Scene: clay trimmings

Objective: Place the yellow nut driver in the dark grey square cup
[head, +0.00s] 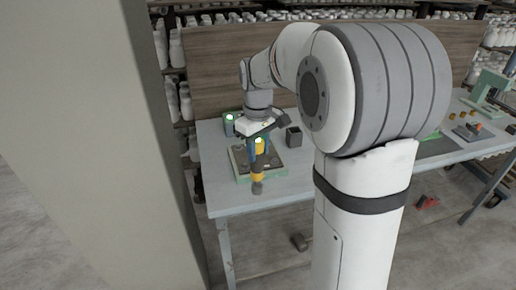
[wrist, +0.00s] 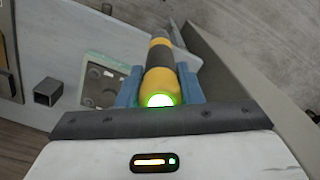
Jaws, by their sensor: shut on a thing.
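My gripper (head: 258,149) is shut on the yellow nut driver (head: 258,177). In the head view the driver hangs down from the blue fingers, its grey end lowest, in front of the pale green tray near the table's front edge. In the wrist view the driver (wrist: 160,82), yellow with a dark band, lies between the two blue fingers (wrist: 158,88). The dark grey square cup (head: 294,138) stands on the table to the right of and behind the gripper, apart from it. It also shows at the left in the wrist view (wrist: 47,95), its open top visible.
My arm hides the table's middle. A green machine (head: 488,92) and small orange pieces (head: 477,115) are at the right. A wall (head: 130,150) stands close at left.

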